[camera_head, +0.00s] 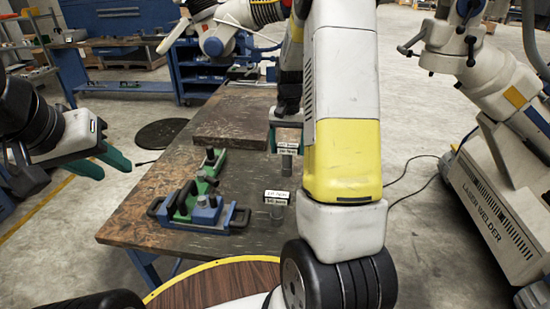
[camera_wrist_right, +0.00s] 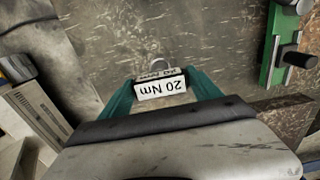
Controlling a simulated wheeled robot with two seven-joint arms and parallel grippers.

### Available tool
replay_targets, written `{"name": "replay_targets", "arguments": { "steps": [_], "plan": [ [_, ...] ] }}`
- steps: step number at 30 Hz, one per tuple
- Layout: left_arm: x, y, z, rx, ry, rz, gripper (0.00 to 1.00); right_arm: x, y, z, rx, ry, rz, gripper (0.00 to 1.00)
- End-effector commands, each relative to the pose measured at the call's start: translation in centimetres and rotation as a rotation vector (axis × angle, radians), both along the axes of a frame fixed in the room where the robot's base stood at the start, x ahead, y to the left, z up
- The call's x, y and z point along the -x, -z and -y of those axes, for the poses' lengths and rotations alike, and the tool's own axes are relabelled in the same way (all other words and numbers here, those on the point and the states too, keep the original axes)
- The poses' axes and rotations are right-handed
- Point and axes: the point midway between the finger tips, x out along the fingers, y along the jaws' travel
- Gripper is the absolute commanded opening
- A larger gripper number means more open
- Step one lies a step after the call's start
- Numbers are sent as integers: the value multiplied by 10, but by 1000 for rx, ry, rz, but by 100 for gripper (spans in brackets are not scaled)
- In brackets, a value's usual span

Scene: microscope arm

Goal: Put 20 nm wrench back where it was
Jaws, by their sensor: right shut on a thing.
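The 20 Nm wrench (camera_wrist_right: 160,88) shows its white label between the two teal fingers of my right gripper (camera_wrist_right: 162,92) in the right wrist view. The gripper is shut on it. In the head view the right gripper (camera_head: 286,119) is over the table's right part, with the labelled piece (camera_head: 286,151) under it. A grey ring (camera_wrist_right: 160,63) shows just beyond the label; I cannot tell whether the wrench is seated there. My arm hides part of this area. My left gripper (camera_head: 101,161) is open and empty, left of the table.
A second labelled piece (camera_head: 276,197) stands nearer on the worn table (camera_head: 160,196). A green and blue fixture (camera_head: 203,207) sits to its left. A raised brown slab (camera_head: 232,125) lies at the back. The laser welder cart (camera_head: 490,205) stands at the right.

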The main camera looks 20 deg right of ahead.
Motion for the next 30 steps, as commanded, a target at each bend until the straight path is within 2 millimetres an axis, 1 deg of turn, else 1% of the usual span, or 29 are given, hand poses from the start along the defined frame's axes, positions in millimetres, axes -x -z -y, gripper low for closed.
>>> {"name": "replay_targets", "arguments": {
  "steps": [1,3,8,15,26,27,30],
  "plan": [
    [0,0,0,0,0,0,36,0,9,0,0,0,-1,8],
    [0,0,0,0,0,0,36,0,17,0,0,0,1,8],
    [0,0,0,0,0,0,36,-1,28,0,0,-1,2,8],
    [0,0,0,0,0,0,36,0,58,0,0,-1,1,8],
    [0,0,0,0,0,0,36,-1,62,0,0,-1,2,8],
    [0,0,0,0,0,0,36,0,63,0,0,-1,2,76],
    [0,0,0,0,0,0,36,0,63,0,0,-1,2,94]
  ]
}}
